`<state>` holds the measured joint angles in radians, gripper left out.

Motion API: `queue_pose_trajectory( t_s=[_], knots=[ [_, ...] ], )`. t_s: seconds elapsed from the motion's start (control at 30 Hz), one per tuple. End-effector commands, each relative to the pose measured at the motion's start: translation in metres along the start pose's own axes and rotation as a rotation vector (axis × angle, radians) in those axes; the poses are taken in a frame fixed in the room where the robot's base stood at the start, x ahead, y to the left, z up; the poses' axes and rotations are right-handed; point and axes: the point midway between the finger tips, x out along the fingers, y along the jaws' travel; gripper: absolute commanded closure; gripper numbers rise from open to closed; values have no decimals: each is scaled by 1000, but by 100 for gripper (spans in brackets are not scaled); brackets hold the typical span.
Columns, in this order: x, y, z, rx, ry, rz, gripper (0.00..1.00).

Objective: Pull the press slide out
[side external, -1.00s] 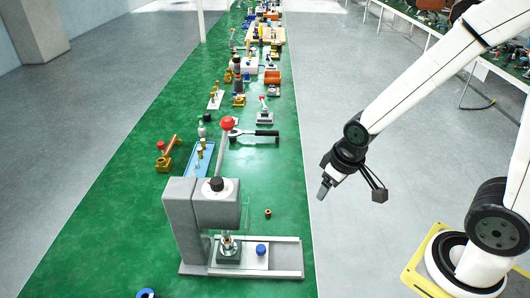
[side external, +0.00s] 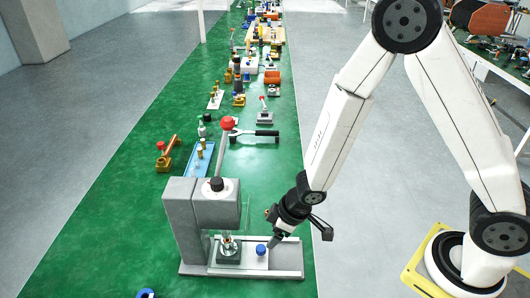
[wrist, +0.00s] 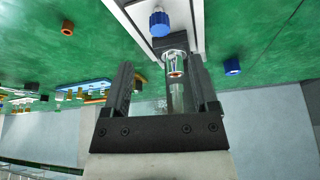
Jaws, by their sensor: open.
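The press (side external: 180,225) is a grey block column with a head and a red-balled lever, at the near end of the green bench. Its press slide (side external: 255,262) is a pale plate on a rail, with a blue knob (side external: 261,250) on top. A small fixture (side external: 229,248) sits on the slide under the head.
The rail's right end (side external: 287,260) is bare. A small brown ring (side external: 268,213) lies behind the press, and a blue ring (side external: 146,293) lies at the near edge. A blue tray (side external: 199,160) and several tools stand farther along the bench.

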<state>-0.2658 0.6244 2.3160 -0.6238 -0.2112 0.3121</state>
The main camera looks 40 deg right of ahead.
Motion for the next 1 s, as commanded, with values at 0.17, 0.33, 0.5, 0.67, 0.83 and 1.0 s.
queue_pose_trajectory(
  t_s=[0.17, 0.33, 0.5, 0.67, 0.83, 1.0],
  knots=[
    [1, 0, 0, 0, 1, 0, 24],
    [5, 0, 0, 1, 1, 0, 24],
    [15, 0, 0, 2, 0, 0, 24],
    [28, 0, 1, 2, -2, 1, 24],
    [45, 0, 0, 1, -1, 1, 24],
    [60, 0, 0, 0, -2, 1, 24]
  ],
)
